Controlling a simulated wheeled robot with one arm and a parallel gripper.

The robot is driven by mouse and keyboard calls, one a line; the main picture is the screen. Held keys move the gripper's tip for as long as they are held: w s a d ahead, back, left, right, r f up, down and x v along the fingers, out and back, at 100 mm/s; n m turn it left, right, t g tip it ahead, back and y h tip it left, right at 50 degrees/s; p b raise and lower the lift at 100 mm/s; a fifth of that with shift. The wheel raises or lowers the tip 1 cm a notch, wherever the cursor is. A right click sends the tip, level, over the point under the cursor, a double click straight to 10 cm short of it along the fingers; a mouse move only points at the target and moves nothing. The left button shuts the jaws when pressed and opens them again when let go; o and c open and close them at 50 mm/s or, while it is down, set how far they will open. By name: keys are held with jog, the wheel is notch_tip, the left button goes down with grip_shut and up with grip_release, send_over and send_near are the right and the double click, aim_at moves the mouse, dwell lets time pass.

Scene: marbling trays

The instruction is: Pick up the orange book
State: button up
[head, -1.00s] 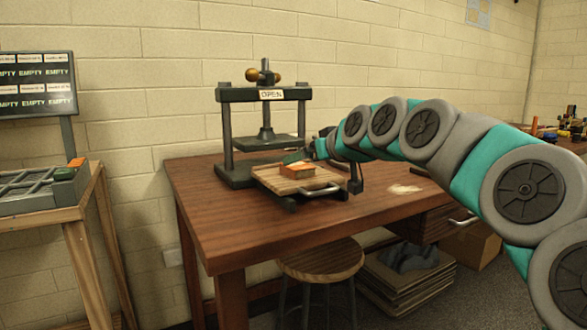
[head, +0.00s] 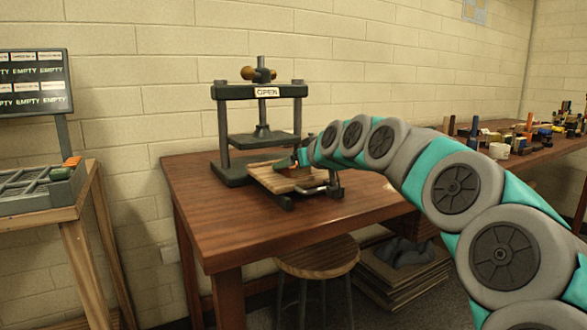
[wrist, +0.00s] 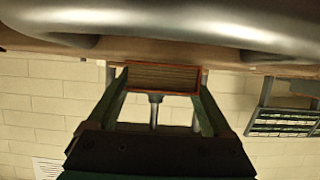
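The orange book (head: 291,173) lies on the wooden board (head: 266,180) of the press and is partly hidden by my gripper (head: 304,170) in the head view. In the wrist view, which is upside down, the book (wrist: 162,77) shows its pale page edges between orange covers. My gripper's two green fingers (wrist: 162,88) stand wide apart, one on each side of the book, with tips at its ends. I see no clear lift of the book off the board; whether the fingers touch it is hard to tell.
The press (head: 262,92) stands behind the board, marked OPEN, with its plate raised. A grey handle (head: 318,190) runs along the board's front and looms close in the wrist view (wrist: 160,25). A stool (head: 318,256) stands before the table (head: 200,210). A rack (head: 40,190) is at left.

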jog(key=c, duration=1)
jog(key=shift+r, duration=0.15)
